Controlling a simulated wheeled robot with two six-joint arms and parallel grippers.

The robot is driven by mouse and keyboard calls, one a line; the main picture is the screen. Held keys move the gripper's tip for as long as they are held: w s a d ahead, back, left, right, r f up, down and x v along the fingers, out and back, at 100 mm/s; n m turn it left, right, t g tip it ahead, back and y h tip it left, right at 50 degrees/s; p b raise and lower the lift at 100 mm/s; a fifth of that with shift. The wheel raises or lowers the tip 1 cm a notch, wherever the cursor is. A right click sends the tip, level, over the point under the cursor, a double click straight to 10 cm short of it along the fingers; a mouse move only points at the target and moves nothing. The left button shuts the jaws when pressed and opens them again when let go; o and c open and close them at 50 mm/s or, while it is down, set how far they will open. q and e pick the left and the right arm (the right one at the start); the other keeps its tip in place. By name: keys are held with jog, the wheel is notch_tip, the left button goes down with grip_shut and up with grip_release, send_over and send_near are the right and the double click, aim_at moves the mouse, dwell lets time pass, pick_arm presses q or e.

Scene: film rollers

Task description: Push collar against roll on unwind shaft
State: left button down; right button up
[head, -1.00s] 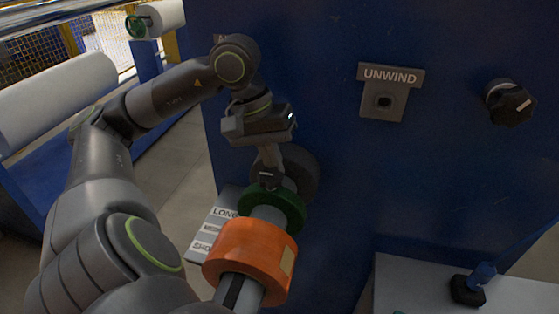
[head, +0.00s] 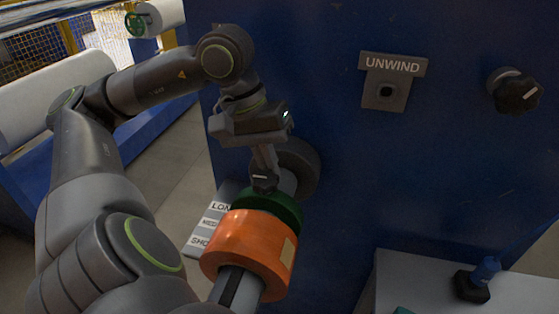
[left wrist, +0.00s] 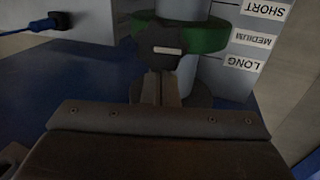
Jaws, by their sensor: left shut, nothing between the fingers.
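The orange roll (head: 243,247) sits on the grey unwind shaft (head: 235,287), which sticks out of the blue machine panel. My left gripper (head: 263,176) is shut and empty at the collar's panel side, by the knob. Its fingertips (left wrist: 160,85) lie close to the knob; contact is hard to tell. My right gripper is out of view.
A dark hub (head: 301,165) is at the shaft's base. A label board (head: 207,222) reading LONG, MEDIUM, SHORT is behind the shaft. An UNWIND plate (head: 386,94) and black dial (head: 515,91) are on the panel.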

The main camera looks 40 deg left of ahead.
aim_at(264, 176)
pick_arm(q)
jog(key=shift+s+d+b, duration=0.15)
jog(key=shift+s+b, duration=0.15)
dwell(0.4)
jog(key=shift+s+d+b, duration=0.35)
jog(key=shift+s+b, duration=0.2)
jog(key=shift+s+d+b, duration=0.3)
jog(key=shift+s+b, duration=0.2)
jog(key=shift+s, duration=0.05)
jog(key=shift+w, duration=0.1)
jog(key=shift+w+a+p, duration=0.4)
jog(key=shift+w+p, duration=0.05)
jog(key=shift+w, duration=0.15)
notch_tip(264, 176, up, 9)
jog(key=p, duration=0.6)
